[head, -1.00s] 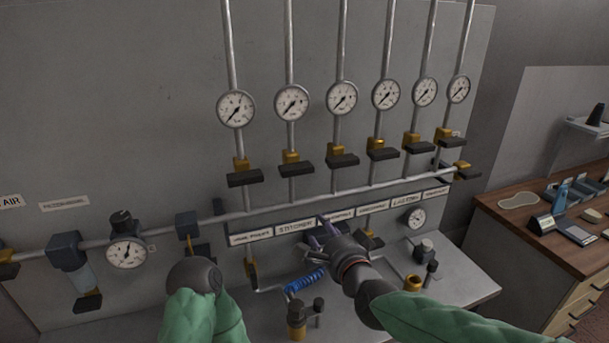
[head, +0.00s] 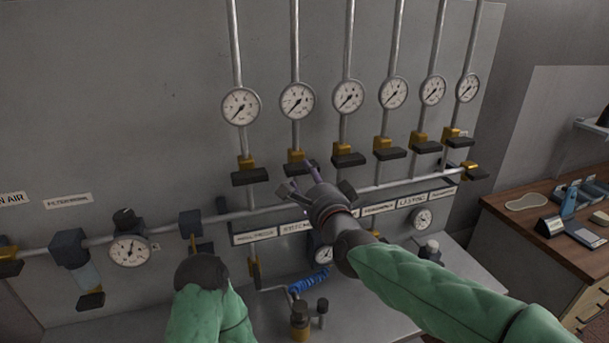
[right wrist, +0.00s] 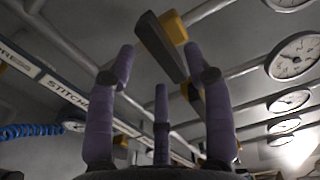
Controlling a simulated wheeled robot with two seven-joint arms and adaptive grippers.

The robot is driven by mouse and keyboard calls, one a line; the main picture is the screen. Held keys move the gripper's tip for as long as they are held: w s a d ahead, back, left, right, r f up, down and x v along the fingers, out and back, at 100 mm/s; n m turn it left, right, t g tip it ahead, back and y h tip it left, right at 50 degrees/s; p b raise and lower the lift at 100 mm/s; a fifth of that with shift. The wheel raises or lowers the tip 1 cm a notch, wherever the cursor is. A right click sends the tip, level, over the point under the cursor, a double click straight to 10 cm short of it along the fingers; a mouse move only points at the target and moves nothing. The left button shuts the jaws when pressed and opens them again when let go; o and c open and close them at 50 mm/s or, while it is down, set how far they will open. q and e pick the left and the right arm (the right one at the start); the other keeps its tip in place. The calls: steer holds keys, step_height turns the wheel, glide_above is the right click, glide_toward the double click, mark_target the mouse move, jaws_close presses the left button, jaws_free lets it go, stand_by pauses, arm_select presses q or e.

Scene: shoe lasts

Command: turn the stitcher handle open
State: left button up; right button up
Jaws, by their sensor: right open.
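The stitcher handle (head: 300,169) is a dark flat bar on a brass valve (head: 295,156), second from the left in the row above the long pipe. It lies roughly level, across its upright pipe. The STITCHER label (head: 296,228) is partly covered by my right gripper (head: 302,182). My right gripper is open and empty, its purple fingers pointing up just below the handle. In the right wrist view, the handle (right wrist: 158,46) and brass valve (right wrist: 173,27) appear beyond the open fingertips (right wrist: 160,66), apparently untouched. My left arm shows at lower left, but its fingers are not visible.
Similar valve handles flank this one, including the left one (head: 249,177) and right one (head: 348,159). Round gauges (head: 297,101) sit above. The long pipe (head: 265,212) runs below the valves. A blue coiled hose (head: 308,281) hangs lower. A wooden-topped bench (head: 520,222) stands right.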

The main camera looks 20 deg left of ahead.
steer(key=shift+x, duration=1.35)
jaws_close()
